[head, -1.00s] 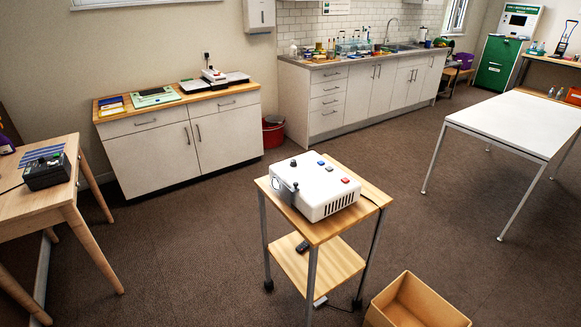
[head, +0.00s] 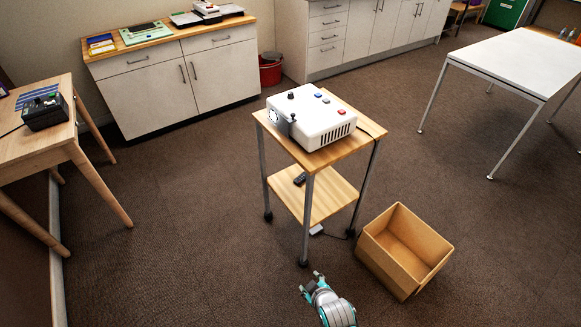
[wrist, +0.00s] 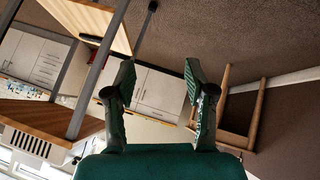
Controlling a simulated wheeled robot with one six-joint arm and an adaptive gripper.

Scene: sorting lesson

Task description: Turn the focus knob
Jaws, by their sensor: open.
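A white projector (head: 318,130) sits on the top shelf of a small wooden trolley (head: 345,150). A black knob (head: 291,96) stands on its top, near the lens end. Another small dark part (head: 292,118) is on its front edge; I cannot tell which is the focus knob. Blue and red buttons are also on top. My gripper (head: 311,281) is open and empty, in front of the trolley and apart from it. In the wrist view, which looks upside down, my open fingers (wrist: 160,85) frame the far cabinets, and part of the projector (wrist: 27,143) shows at the left.
An open cardboard box (head: 371,247) stands on the floor right of the trolley. A remote (head: 300,179) lies on its lower shelf. A wooden desk (head: 40,130) is at the left, a white table (head: 515,65) at the right.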

